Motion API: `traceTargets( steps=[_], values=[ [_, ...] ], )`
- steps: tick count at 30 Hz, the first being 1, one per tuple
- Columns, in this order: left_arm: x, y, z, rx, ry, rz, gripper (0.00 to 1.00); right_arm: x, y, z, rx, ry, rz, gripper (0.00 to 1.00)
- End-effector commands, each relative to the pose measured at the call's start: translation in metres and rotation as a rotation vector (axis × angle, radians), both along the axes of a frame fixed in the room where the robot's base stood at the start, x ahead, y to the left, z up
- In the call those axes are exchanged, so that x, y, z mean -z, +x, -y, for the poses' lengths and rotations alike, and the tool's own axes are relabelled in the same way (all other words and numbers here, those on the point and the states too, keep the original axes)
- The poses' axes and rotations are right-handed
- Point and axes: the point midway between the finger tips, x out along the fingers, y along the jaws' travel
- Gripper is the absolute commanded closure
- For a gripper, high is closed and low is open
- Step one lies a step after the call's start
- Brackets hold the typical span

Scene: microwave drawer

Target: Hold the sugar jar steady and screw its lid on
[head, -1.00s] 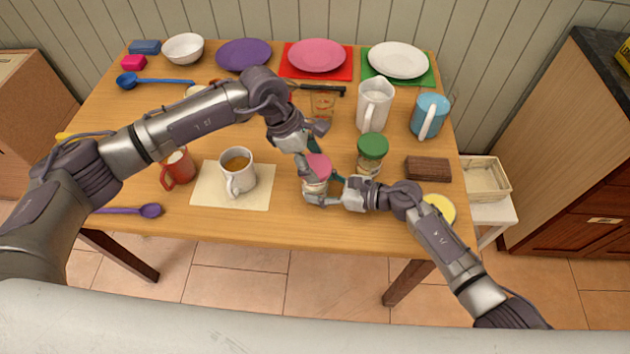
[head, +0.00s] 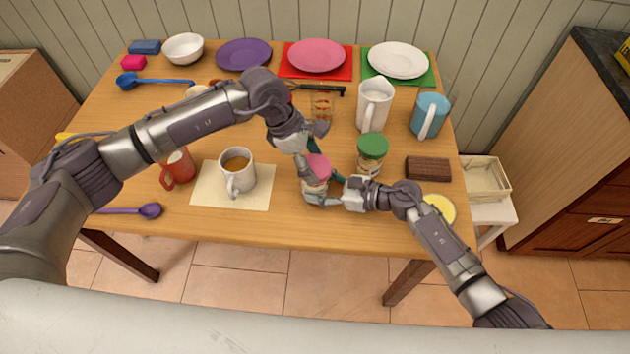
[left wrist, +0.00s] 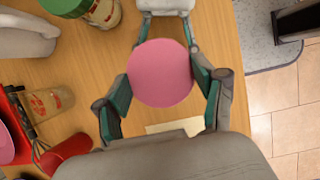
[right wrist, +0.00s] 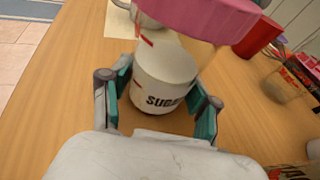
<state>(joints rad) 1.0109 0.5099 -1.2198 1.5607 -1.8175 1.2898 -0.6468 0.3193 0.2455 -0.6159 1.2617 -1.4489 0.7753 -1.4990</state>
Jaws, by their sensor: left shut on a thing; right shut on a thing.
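The sugar jar (right wrist: 165,78) stands upright near the table's front edge, a clear jar with a white label reading SUGAR. Its pink lid (head: 317,167) sits on top of the jar and shows as a round disc in the left wrist view (left wrist: 160,73). My left gripper (left wrist: 162,80) is above the jar, its fingers shut on the lid from both sides. My right gripper (right wrist: 160,95) is low at the jar's side, its fingers shut around the jar body. Whether the lid is fully seated cannot be told.
A green-lidded jar (head: 372,148) stands close by on the right. A white pitcher (head: 373,105) and a glass (head: 322,105) stand behind. A white mug (head: 238,172) on a mat (head: 262,195) and a red mug (head: 178,168) are left. A brown block (head: 428,168) lies right.

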Motion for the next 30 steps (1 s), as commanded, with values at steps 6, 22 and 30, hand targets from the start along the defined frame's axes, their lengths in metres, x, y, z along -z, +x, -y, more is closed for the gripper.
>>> traceTargets(
  steps=[6, 22, 30],
  values=[
    [-0.0007, 0.0002, 0.0002, 0.001, -0.001, 0.001, 0.43, 0.0005, 0.0001, 0.0005, 0.001, -0.001, 0.000, 0.94],
    [-0.0004, 0.0001, 0.0001, 0.000, 0.000, 0.000, 0.09, 0.0005, 0.0000, 0.0004, 0.001, -0.001, 0.000, 1.00],
    [-0.0002, 0.0000, 0.0000, 0.000, 0.000, 0.000, 0.54, 0.0005, 0.0000, 0.0004, 0.000, -0.001, 0.000, 1.00]
  ],
)
